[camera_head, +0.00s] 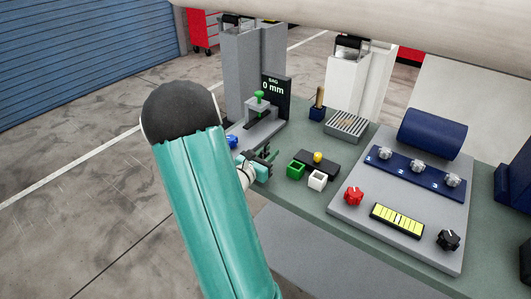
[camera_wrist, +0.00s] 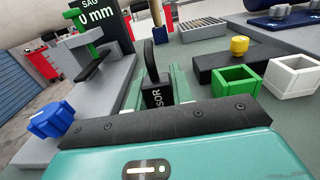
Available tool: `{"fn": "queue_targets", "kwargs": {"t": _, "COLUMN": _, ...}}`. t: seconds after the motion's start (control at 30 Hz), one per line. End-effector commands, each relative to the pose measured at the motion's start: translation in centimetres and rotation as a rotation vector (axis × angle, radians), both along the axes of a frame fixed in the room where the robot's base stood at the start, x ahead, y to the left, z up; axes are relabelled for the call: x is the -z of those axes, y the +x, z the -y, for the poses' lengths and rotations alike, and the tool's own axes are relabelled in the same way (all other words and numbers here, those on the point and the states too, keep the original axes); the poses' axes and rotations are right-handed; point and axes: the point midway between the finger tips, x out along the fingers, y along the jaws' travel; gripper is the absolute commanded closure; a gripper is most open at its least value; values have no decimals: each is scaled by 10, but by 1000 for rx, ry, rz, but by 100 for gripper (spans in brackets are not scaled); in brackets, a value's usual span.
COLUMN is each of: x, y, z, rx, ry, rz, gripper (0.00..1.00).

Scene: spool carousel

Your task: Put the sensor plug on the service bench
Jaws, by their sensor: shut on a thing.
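The sensor plug (camera_wrist: 155,94) is a black upright piece with white lettering, partly readable as "SOR", in the wrist view. My gripper (camera_wrist: 155,84) is shut on it, with a green finger on each side. In the head view my gripper (camera_head: 262,161) is low over the left part of the grey-green service bench (camera_head: 318,203), and my teal arm hides part of that area. The plug cannot be made out clearly there. Its lower end is hidden by the gripper, so I cannot tell whether it touches the bench.
Green (camera_head: 296,169) and white (camera_head: 317,180) open boxes stand right of the gripper, before a black block (camera_head: 324,167) with a yellow knob. A blue piece (camera_wrist: 50,121) lies left. A "0 mm" sag gauge (camera_head: 275,90) stands behind. A grey control panel (camera_head: 350,219) fills the right.

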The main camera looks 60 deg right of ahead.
Motion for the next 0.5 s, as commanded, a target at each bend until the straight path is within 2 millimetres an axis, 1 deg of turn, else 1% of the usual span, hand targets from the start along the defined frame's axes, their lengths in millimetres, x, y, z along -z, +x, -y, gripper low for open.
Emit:
{"fn": "queue_targets", "kwargs": {"t": 0.1, "x": 5, "y": -4, "z": 0, "rx": 1, "ry": 0, "rz": 0, "gripper": 99}}
{"fn": "queue_targets", "kwargs": {"t": 0.33, "x": 5, "y": -5, "z": 1, "rx": 1, "ry": 0, "rz": 1, "gripper": 99}}
{"fn": "queue_targets", "kwargs": {"t": 0.47, "x": 8, "y": -5, "z": 1, "rx": 1, "ry": 0, "rz": 0, "gripper": 99}}
{"fn": "queue_targets", "kwargs": {"t": 0.5, "x": 8, "y": -5, "z": 1, "rx": 1, "ry": 0, "rz": 1, "gripper": 69}}
